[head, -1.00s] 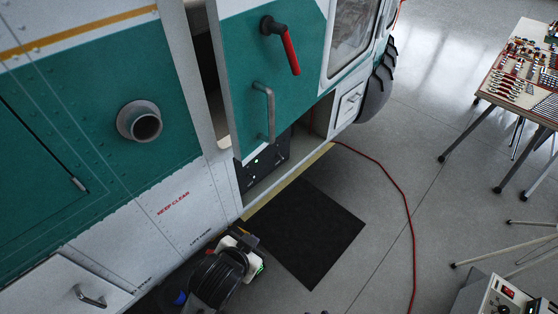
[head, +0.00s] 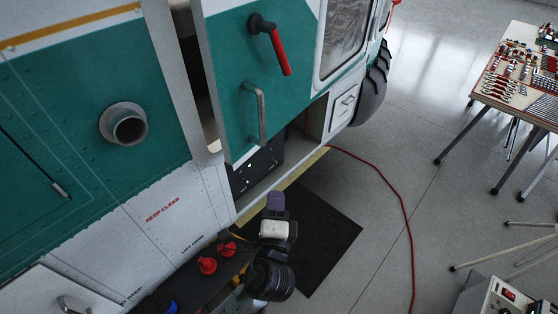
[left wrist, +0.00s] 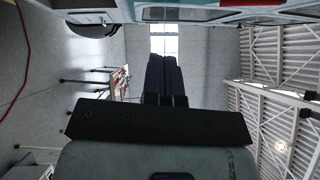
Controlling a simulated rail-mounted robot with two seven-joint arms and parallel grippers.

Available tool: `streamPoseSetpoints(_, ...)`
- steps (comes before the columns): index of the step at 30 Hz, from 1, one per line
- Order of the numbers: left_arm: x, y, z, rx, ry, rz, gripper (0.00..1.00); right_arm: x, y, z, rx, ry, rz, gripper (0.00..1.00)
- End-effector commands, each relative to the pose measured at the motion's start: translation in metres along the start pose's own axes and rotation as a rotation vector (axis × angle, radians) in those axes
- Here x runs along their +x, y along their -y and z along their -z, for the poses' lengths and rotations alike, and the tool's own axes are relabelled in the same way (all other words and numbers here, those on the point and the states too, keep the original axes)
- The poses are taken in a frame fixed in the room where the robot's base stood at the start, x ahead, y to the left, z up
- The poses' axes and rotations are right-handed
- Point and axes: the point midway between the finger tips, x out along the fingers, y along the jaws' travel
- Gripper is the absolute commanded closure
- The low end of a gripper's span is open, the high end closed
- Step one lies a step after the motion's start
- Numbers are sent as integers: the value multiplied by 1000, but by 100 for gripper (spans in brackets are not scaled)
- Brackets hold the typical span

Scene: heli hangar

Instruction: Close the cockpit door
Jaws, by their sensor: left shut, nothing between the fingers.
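The cockpit door (head: 232,70) is a teal and white panel with a window, a red-gripped lever handle (head: 272,45) and a grey grab bar (head: 257,112). It stands ajar, out from the helicopter body, with a dark gap along its left edge. My left gripper (head: 276,202) is below the door's lower edge, over the black mat, apart from the door and empty. In the left wrist view its dark fingers (left wrist: 163,75) are together, and a teal and white part of the helicopter crosses the top. My right gripper is not in view.
A black mat (head: 325,230) lies on the floor below the doorway. A red hose (head: 396,190) runs across the floor. A tool table (head: 510,95) stands at the right, with a grey box (head: 495,297) at lower right. A round pipe (head: 128,125) sticks out from the body at left.

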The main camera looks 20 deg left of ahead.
Motion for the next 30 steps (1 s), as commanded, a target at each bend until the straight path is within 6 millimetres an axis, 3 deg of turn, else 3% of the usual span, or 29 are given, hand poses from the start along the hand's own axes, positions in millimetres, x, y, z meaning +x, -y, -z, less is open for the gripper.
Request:
streamPoseSetpoints(5, 14, 1, 0, 29, 2, 0, 100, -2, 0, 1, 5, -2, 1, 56)
streamPoseSetpoints(20, 103, 1, -2, 25, 4, -3, 100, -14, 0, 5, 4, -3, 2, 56)
streamPoseSetpoints(30, 125, 0, -26, 24, 3, -4, 100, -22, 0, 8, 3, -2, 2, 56)
